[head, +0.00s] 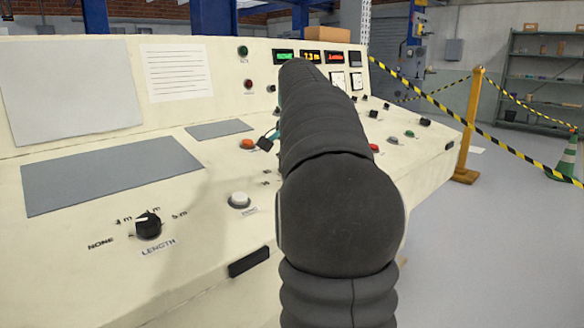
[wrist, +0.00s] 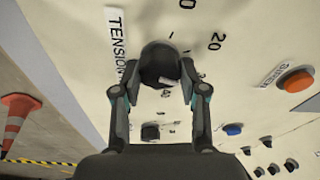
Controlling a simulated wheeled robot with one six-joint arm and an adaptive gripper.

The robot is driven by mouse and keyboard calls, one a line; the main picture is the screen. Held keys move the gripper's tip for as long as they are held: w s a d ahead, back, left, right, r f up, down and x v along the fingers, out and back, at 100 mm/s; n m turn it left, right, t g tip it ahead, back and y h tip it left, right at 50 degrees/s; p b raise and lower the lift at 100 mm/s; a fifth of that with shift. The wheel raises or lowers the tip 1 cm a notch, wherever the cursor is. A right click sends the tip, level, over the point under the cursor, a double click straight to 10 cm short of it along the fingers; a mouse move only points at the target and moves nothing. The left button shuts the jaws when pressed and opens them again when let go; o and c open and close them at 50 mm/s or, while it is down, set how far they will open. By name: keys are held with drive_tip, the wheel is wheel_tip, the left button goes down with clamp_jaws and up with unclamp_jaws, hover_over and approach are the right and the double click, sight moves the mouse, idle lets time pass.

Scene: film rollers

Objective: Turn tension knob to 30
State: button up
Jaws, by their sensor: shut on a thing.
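The tension knob (wrist: 160,60) is black and round, on the cream panel beside the "TENSION" label (wrist: 116,45) in the wrist view. My gripper (wrist: 161,80) has one finger on each side of the knob and is shut on it. A "0" and a "20" are readable on the scale beside the knob. Other marks lie close to the fingers and are hard to read. I cannot tell which value the knob points at. In the head view my dark arm hides the knob and most of the gripper.
An orange button (wrist: 295,80) and a blue button (wrist: 232,129) sit right of the gripper. A black length knob (head: 148,226) and a white button (head: 239,200) are left of my arm. Lit displays (head: 311,57) stand at the back. Striped tape (head: 430,97) runs right of the console.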

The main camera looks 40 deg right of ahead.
drive_tip(key=shift+m, duration=0.6)
drive_tip(key=o, duration=1.1)
drive_tip(key=shift+o, duration=0.2)
drive_tip(key=v, duration=1.2)
drive_tip(key=shift+w, duration=0.1)
